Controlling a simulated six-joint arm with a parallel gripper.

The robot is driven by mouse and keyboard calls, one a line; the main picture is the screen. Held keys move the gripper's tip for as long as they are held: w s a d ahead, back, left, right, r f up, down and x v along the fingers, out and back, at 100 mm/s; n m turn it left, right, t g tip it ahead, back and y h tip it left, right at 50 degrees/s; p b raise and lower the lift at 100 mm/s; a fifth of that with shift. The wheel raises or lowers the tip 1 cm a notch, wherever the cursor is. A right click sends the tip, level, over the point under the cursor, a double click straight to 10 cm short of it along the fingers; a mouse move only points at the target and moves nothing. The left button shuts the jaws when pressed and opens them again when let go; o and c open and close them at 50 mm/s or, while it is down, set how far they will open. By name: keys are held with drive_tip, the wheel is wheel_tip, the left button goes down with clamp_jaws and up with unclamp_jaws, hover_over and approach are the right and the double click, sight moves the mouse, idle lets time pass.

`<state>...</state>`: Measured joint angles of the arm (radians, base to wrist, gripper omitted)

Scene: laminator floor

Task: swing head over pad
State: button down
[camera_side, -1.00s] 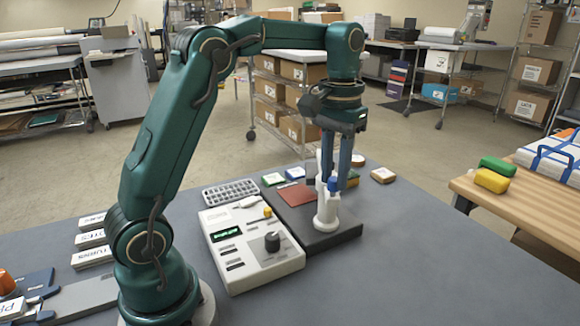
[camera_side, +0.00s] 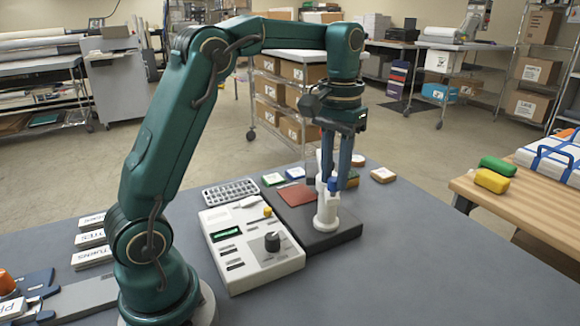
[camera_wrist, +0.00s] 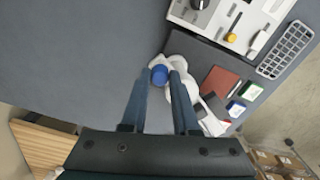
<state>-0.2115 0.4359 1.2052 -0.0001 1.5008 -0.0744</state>
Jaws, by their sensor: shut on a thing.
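A white swing-arm press (camera_side: 326,215) stands on the right part of a dark base (camera_side: 345,232). Its blue knob (camera_side: 333,184) is between the fingers of my gripper (camera_side: 339,186), which is shut on it. The knob also shows in the wrist view (camera_wrist: 159,75), between the fingertips (camera_wrist: 160,72). The white head (camera_wrist: 213,123) shows partly behind the right finger in the wrist view, with a dark part beside it. A red-brown pad (camera_side: 297,195) lies flat on the base, left of the post. It shows uncovered in the wrist view (camera_wrist: 221,80); the head is beside it.
A white console (camera_side: 250,250) with a black dial (camera_side: 272,242) and yellow knob stands left of the base. A grey keypad (camera_side: 230,192) and several small coloured blocks lie behind. The grey table to the front right is clear. A wooden bench (camera_side: 520,205) is at right.

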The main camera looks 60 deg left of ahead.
drive_tip(key=shift+w+n, duration=0.1)
drive_tip(key=shift+n, duration=0.2)
drive_tip(key=shift+w+d+n, duration=0.15)
drive_tip(key=shift+w+n, duration=0.5)
drive_tip(key=shift+n, duration=0.65)
drive_tip(key=shift+w+d+n, duration=0.15)
drive_tip(key=shift+w+n, duration=0.5)
drive_tip(key=shift+n, duration=0.65)
drive_tip(key=c, duration=0.7)
unclamp_jaws()
drive_tip(key=shift+o, duration=0.2)
